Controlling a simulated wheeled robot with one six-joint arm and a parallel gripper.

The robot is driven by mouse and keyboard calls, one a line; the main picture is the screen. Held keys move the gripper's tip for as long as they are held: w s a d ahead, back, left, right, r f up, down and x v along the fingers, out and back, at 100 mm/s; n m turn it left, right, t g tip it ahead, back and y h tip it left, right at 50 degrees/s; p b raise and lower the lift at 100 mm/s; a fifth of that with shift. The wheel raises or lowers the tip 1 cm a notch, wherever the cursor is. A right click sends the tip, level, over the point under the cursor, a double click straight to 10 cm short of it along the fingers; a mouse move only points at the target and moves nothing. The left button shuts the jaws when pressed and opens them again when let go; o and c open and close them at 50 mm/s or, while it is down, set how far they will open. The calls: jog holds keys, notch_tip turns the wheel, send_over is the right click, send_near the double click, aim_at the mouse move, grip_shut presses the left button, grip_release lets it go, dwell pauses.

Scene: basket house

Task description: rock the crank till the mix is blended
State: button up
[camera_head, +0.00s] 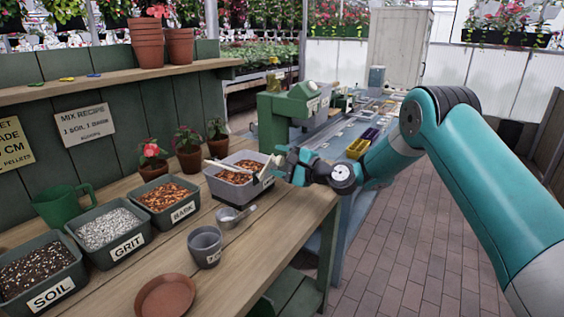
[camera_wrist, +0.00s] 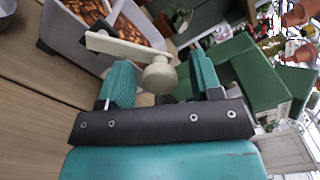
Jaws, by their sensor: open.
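The grey mixing tub (camera_head: 238,186) stands on the wooden bench and holds orange-brown chips; its wall also shows in the wrist view (camera_wrist: 72,38). The pale crank (camera_head: 238,169) lies across the tub's top, and its bar (camera_wrist: 125,47) ends in a round knob (camera_wrist: 159,76). My gripper (camera_head: 278,164) is at the tub's right side. In the wrist view my gripper (camera_wrist: 161,82) is open, with the knob between its two teal fingers. Gaps show between the knob and both fingers. How evenly the tub's contents are mixed cannot be told.
Bins of soil (camera_head: 40,272), grit (camera_head: 110,236) and bark (camera_head: 167,199) line the bench's left side. A grey pot (camera_head: 205,246), a metal scoop (camera_head: 236,215) and a terracotta saucer (camera_head: 165,297) lie in front. A green machine (camera_head: 285,112) stands behind my gripper. The brick aisle at right is clear.

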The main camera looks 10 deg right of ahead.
jog(key=b+v, duration=0.6)
jog(key=v, duration=1.1)
jog(key=shift+d, duration=0.2)
jog(key=shift+r, duration=0.1)
jog(key=p+x, duration=1)
jog(key=x, duration=0.7)
jog(key=shift+a, duration=0.2)
grip_shut()
